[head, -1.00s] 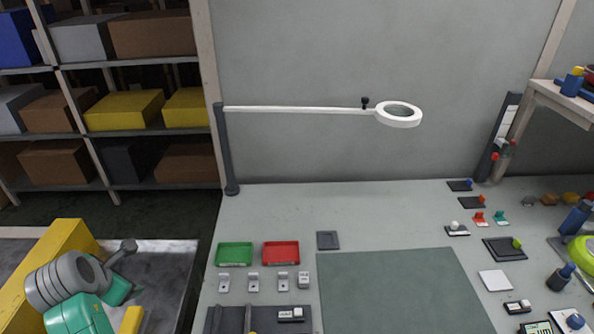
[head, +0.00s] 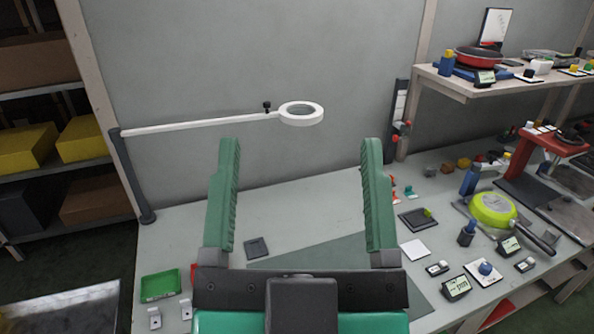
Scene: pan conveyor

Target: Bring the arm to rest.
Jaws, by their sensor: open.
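My gripper (head: 300,155) is in the lower middle of the head view, close to the camera. Its two green ribbed fingers stand upright and wide apart. The gripper is open, with nothing between the fingers but the view of the wall and table behind. It is raised in front of the grey table (head: 290,204) and hides part of it. My wrist covers the bottom middle of the view.
A white ring lamp (head: 301,123) on a long arm reaches across behind the gripper. A green tray (head: 160,284) lies at the table's left. A green pan (head: 492,212) and several small items crowd the right. A shelf (head: 470,90) stands at the back right.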

